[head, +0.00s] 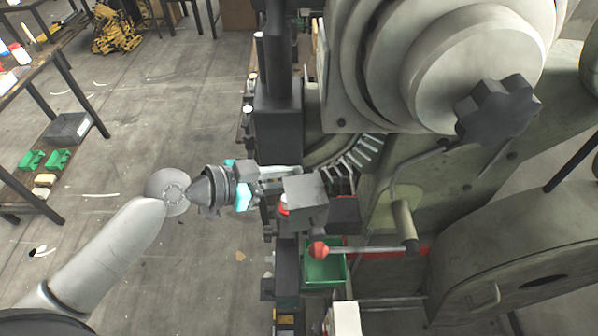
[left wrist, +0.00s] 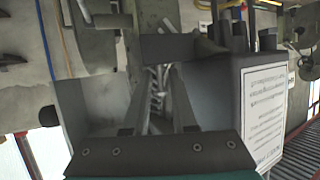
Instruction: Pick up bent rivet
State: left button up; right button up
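My left gripper (head: 285,180) reaches in from the left, level with the press's feeder. In the left wrist view its two dark fingers (left wrist: 160,95) stand apart with a gap between them. Several thin metal rivets (left wrist: 156,88) show in and beyond that gap; I cannot tell which one is bent, nor whether any touches a finger. A row of metal pieces (head: 364,154) curves along the feeder just right of the gripper. My right gripper is not in view.
The large grey press (head: 400,110) with a black knob (head: 497,108) fills the right side. A white printed label (left wrist: 264,115) is close on the right in the wrist view.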

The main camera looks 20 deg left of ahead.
pick_arm(q)
grip_shut()
dwell(0.6)
notch_tip(320, 180, up, 28)
jog(key=p, duration=0.2)
jog(key=shift+p, duration=0.4)
